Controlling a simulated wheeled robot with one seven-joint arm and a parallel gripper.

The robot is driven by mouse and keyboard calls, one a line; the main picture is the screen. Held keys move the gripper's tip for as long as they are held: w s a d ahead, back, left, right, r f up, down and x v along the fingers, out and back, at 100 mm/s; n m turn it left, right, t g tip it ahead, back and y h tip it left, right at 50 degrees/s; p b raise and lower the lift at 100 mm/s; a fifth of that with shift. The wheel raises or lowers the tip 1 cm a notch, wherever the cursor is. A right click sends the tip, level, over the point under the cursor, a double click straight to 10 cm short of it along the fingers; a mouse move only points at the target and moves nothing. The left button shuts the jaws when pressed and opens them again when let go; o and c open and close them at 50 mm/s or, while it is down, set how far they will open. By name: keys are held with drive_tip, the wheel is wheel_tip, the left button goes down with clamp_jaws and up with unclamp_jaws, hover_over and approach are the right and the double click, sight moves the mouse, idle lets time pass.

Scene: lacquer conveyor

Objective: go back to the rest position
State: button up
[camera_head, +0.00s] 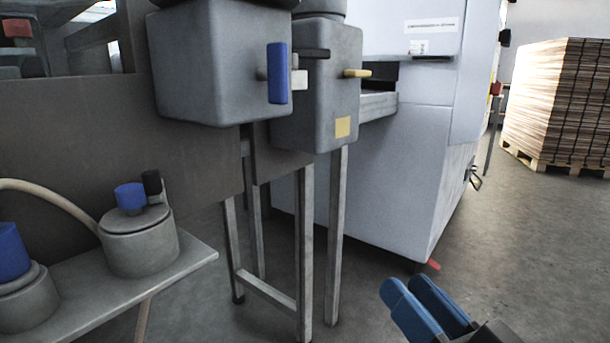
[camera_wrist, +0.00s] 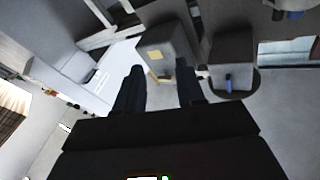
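My gripper (camera_head: 428,308) shows at the bottom right of the head view, with two blue fingers over the grey floor. In the wrist view my gripper (camera_wrist: 160,85) has its two dark fingers spread apart. Nothing shows between the fingers but the background machine. It is well clear of the machines in front. A grey box with a blue lever (camera_head: 277,73) and a grey box with a yellow lever and yellow square (camera_head: 330,85) stand at upper middle. The yellow-square box also shows in the wrist view (camera_wrist: 165,50), beyond the fingertips.
A white cabinet (camera_head: 400,170) stands behind the boxes. Metal legs (camera_head: 305,240) hold up the frame. At lower left a shelf (camera_head: 180,265) bears round grey pots (camera_head: 138,245) with blue knobs. Stacked sheets (camera_head: 560,105) on a pallet stand at far right. The floor at right is open.

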drive_tip(key=s+d+f+m+g+h, duration=0.1)
drive_tip(key=s+d+f+m+h, duration=0.2)
drive_tip(key=s+f, duration=0.4)
drive_tip(key=s+d+f+g+h, duration=0.1)
drive_tip(key=s+d+f+h, duration=0.3)
drive_tip(key=s+f, duration=0.35)
drive_tip(key=s+d+f+n+g+h, duration=0.1)
drive_tip(key=s, duration=0.7)
drive_tip(key=s+d+f+n+g, duration=0.1)
drive_tip(key=s+d, duration=0.1)
drive_tip(key=s, duration=0.7)
wheel_tip(320, 180, up, 31)
drive_tip(key=p, duration=3.1)
drive_tip(key=shift+w+a+r, duration=0.15)
drive_tip(key=shift+a+r, duration=0.05)
drive_tip(key=shift+a, duration=0.1)
